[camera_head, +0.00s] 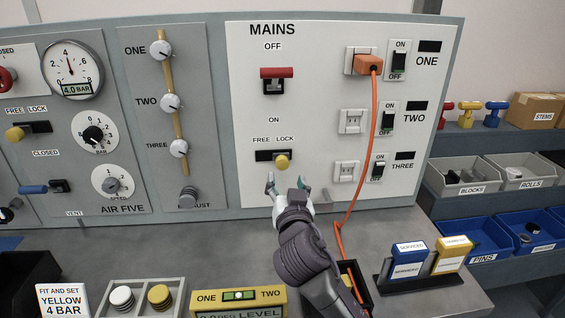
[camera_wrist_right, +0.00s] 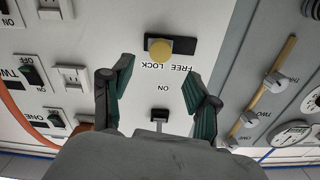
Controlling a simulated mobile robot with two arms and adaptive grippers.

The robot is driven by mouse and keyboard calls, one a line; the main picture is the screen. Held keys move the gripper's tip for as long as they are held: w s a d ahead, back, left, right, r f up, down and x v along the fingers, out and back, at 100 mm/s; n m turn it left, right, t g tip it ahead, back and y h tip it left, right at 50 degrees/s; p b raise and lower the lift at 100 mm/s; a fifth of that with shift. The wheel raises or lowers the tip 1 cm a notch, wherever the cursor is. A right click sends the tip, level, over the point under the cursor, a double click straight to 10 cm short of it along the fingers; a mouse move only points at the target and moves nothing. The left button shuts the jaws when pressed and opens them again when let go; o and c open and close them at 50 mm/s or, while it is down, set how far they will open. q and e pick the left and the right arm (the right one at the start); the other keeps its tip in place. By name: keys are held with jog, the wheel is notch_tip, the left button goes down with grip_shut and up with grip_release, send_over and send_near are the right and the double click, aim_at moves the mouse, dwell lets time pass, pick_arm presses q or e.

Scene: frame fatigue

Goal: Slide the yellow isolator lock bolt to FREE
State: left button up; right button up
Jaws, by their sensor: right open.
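The yellow isolator lock bolt (camera_head: 282,161) is a round knob in a short black slot (camera_head: 263,156) on the white MAINS panel. It sits at the right end of the slot, under the word LOCK; the dark FREE end is bare. The right wrist view shows the panel upside down, with the yellow knob (camera_wrist_right: 160,49) at the slot's left end. My right gripper (camera_head: 287,187) is open and empty, just below the bolt in the head view. In the wrist view its two fingers (camera_wrist_right: 158,78) are spread to either side of the knob's line, apart from it. My left gripper is not in view.
A red MAINS handle (camera_head: 277,73) is up by OFF above the bolt. An orange plug (camera_head: 367,64) and its cable (camera_head: 373,130) hang to the right, passing beside my right arm. Another yellow knob (camera_head: 15,134) is on the AIR FIVE panel.

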aim_at(283, 165)
jog(key=w, duration=0.9)
jog(key=shift+a+p, duration=0.15)
jog(key=shift+p, duration=0.2)
grip_shut()
